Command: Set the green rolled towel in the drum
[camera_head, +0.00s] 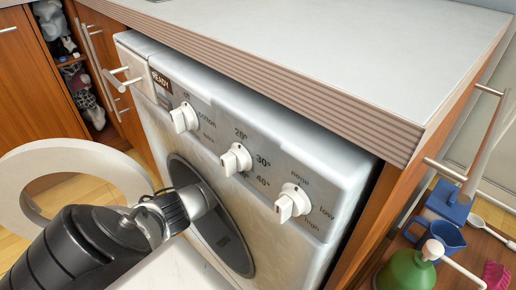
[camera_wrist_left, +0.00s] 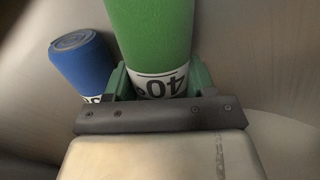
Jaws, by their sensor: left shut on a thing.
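In the left wrist view my left gripper (camera_wrist_left: 158,88) is shut on the green rolled towel (camera_wrist_left: 150,32), which has a white band with "40" at its gripped end. Curved grey drum walls (camera_wrist_left: 245,55) surround them. A blue rolled towel (camera_wrist_left: 80,62) lies to the left of the green one, apart from it. In the head view my left arm reaches into the round opening (camera_head: 235,250) of the washing machine (camera_head: 330,165); the gripper's fingers and the towels are hidden there. My right gripper is not in view.
The round white door (camera_head: 75,152) stands open at the left, behind my arm. Three knobs (camera_head: 236,159) are on the machine's front panel. A worktop (camera_head: 330,60) overhangs the machine. A green bottle (camera_head: 408,268) and blue jug (camera_head: 442,238) are at the lower right.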

